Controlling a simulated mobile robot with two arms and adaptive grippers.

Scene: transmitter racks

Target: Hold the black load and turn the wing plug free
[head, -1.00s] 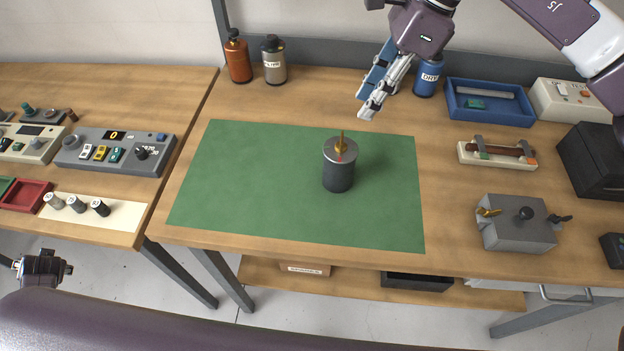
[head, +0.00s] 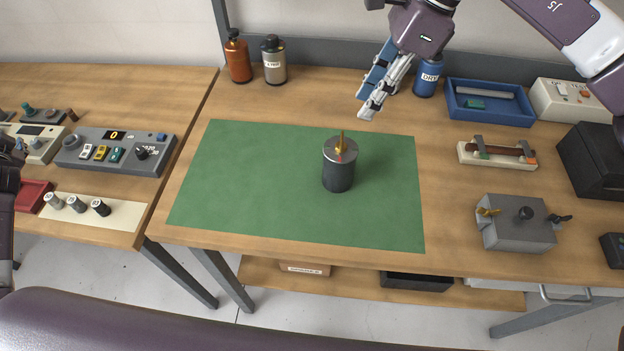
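The black load (head: 338,178) is a dark cylinder with a grey metal top. It stands upright on the green mat (head: 250,200). The brass wing plug (head: 341,145) sits upright in the middle of its top. My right gripper (head: 368,112) hangs above the back of the bench, behind and to the right of the load, touching nothing that I can see. Its fingers look close together, but the gap between them is not clear. My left arm (head: 8,200) shows only at the left edge; its gripper cannot be made out.
Brown (head: 238,60) and grey (head: 273,62) bottles stand at the back. A blue tray (head: 490,118), a fuse holder (head: 497,154) and a grey box with wing screws (head: 515,230) lie to the right. The left bench holds control boxes (head: 115,150) and small cylinders (head: 76,204). The mat around the load is clear.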

